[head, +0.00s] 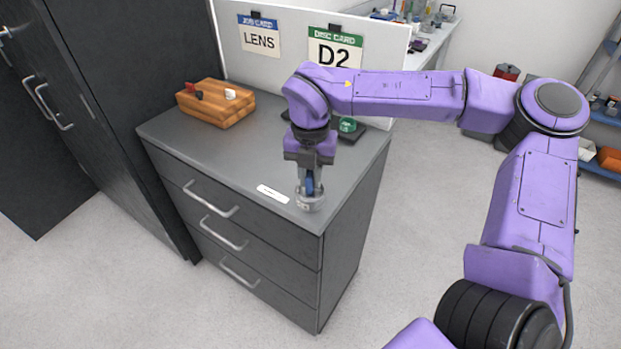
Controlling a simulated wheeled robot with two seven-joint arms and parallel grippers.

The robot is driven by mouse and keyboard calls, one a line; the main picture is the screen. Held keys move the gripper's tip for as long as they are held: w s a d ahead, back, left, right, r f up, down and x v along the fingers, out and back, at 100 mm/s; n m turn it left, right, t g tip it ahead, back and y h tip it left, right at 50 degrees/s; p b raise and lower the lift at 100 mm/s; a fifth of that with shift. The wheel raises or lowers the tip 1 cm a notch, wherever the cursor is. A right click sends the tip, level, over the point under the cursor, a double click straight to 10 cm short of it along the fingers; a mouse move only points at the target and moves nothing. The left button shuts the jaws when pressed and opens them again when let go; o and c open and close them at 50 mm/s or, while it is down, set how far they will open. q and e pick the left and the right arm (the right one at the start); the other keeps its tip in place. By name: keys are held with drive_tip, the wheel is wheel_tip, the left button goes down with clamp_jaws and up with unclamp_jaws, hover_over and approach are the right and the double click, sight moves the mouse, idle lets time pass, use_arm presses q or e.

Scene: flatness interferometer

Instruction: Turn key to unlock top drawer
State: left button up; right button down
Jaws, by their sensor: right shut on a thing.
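My right gripper (309,186) points down at the front right corner of the dark grey drawer cabinet. Just below is a round silver lock (309,203) at the cabinet's front top edge. The key appears to meet the lock, but the gripper hides most of it, so I cannot tell how far it is in or how it is turned. The top drawer (260,217) is closed, with a bar handle (211,199). My left gripper is not in view.
A white label (273,194) lies beside the lock. A wooden block (215,103) with small items stands at the back left of the cabinet top. A green item (348,125) sits on a dark base behind my gripper. A white board (287,48) with cards stands behind.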

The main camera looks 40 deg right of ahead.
idle(0.3)
drive_tip(key=shift+f+m+b, duration=0.15)
drive_tip(key=shift+m+b, duration=0.3)
drive_tip(key=shift+m, duration=0.05)
drive_tip(key=shift+m+b, duration=0.65)
drive_tip(key=shift+m, duration=0.65)
